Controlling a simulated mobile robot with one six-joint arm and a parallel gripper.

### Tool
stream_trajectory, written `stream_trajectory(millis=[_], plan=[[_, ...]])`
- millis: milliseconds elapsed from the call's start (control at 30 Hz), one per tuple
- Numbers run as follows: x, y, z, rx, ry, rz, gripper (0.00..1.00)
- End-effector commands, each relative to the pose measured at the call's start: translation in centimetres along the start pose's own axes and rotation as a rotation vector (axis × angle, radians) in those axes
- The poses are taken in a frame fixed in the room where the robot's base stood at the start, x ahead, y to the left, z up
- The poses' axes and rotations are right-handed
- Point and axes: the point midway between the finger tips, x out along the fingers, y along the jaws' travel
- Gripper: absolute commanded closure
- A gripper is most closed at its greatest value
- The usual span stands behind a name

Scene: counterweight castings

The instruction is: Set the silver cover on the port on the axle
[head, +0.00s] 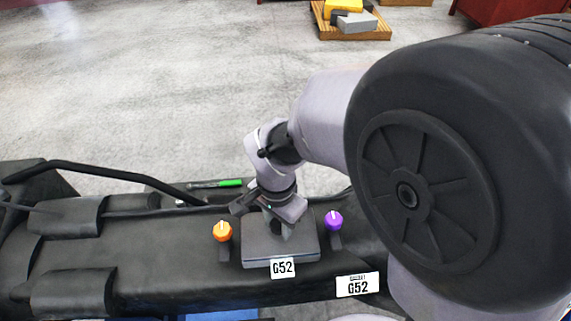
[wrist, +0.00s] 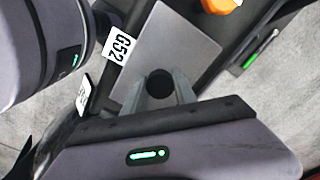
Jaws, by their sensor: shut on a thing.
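The silver cover (head: 252,252) is a flat grey rectangular plate with a G52 tag on its front edge. It is over the black axle (head: 140,255), between an orange knob (head: 222,231) and a purple knob (head: 333,220). The cover looks level; I cannot tell whether it touches the axle. The port is hidden, apparently beneath the cover. My gripper (head: 281,229) is above the cover and shut on its dark round grip. The wrist view shows both fingers of my gripper (wrist: 160,92) around this grip, with the cover (wrist: 190,40) beyond.
A second G52 label (head: 358,286) is on the axle's front, right of the cover. A green-handled tool (head: 230,183) lies behind the cover. A black bar (head: 110,170) runs along the axle's left.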

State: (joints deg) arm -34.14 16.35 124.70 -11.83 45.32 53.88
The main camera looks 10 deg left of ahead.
Motion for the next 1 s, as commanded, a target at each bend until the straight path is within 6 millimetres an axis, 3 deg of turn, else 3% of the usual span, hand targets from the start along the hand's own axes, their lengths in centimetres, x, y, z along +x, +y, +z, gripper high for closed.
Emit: stream_trajectory(millis=[633, 667, 767, 800, 1000], plan=[[0.96, -0.03, -0.01, 0.000, 0.000, -0.001, 1.00], [0.96, -0.03, -0.01, 0.000, 0.000, -0.001, 0.65], [0.90, -0.02, -0.01, 0.000, 0.000, -0.001, 0.45], [0.90, -0.02, -0.01, 0.000, 0.000, -0.001, 0.41], [0.91, -0.01, 0.00, 0.000, 0.000, 0.000, 0.41]])
